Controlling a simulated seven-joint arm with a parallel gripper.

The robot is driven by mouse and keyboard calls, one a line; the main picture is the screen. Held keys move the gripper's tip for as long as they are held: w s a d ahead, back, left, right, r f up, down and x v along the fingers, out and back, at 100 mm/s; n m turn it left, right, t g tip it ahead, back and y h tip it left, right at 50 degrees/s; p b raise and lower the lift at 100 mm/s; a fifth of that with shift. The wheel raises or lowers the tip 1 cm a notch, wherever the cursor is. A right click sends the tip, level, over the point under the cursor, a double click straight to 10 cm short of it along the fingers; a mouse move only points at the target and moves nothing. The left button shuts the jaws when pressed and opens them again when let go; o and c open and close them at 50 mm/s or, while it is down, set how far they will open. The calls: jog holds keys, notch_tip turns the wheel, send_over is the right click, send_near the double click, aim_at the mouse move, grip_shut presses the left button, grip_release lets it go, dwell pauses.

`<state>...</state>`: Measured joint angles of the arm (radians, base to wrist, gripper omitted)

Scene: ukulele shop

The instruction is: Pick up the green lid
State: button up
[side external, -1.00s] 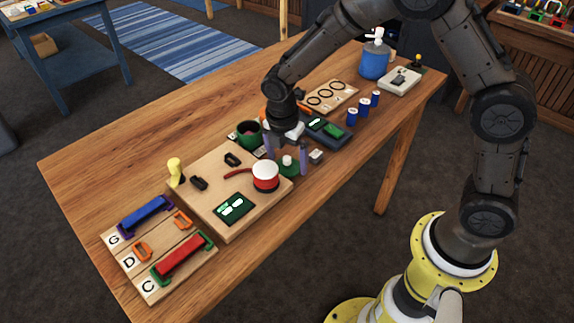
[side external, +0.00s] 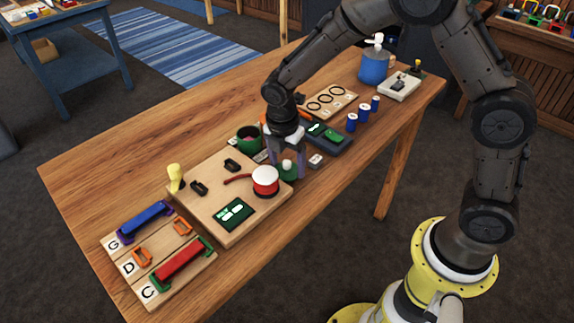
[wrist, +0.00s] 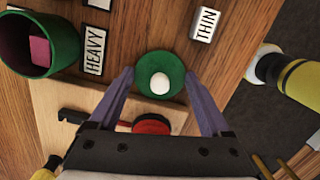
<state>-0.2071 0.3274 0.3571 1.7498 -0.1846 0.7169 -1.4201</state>
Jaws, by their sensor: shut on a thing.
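The green lid (side external: 287,175) with a white knob lies at the right edge of the wooden board, by the red drum. It also shows in the wrist view (wrist: 160,64), with its round white knob near its middle. My gripper (side external: 286,168) points down over it, with its purple fingers on opposite sides. In the wrist view my gripper (wrist: 158,76) is shut on the lid's rim. I cannot tell whether the lid is off the surface. An open green pot (side external: 248,139) with something pink inside stands behind and to the left of the lid.
A red drum with a white top (side external: 265,180) sits close beside the lid. A THIN label block (wrist: 205,25) and a HEAVY label (wrist: 95,52) lie nearby. Several blue cylinders (side external: 363,113) stand further right. The table's front edge is close.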

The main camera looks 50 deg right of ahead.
jog(key=shift+r, duration=0.4)
jog(key=s+d+r, duration=0.2)
jog(key=s+r, duration=1)
jog(key=s, duration=0.2)
notch_tip(320, 180, up, 6)
send_over(283, 168)
jog(key=w+f, duration=0.2)
jog(key=w, duration=0.7)
jog(key=shift+w+d+f, duration=0.1)
jog(key=shift+w+f, duration=0.5)
jog(key=shift+f, duration=1.35)
jog(key=shift+w+d+f, duration=0.15)
jog(key=shift+w+f, duration=0.5)
jog(key=shift+f, duration=1.3)
jog(key=shift+w+d+f, duration=0.1)
jog(key=shift+w+f, duration=0.5)
jog(key=shift+f, duration=1.35)
jog(key=shift+f, duration=0.2)
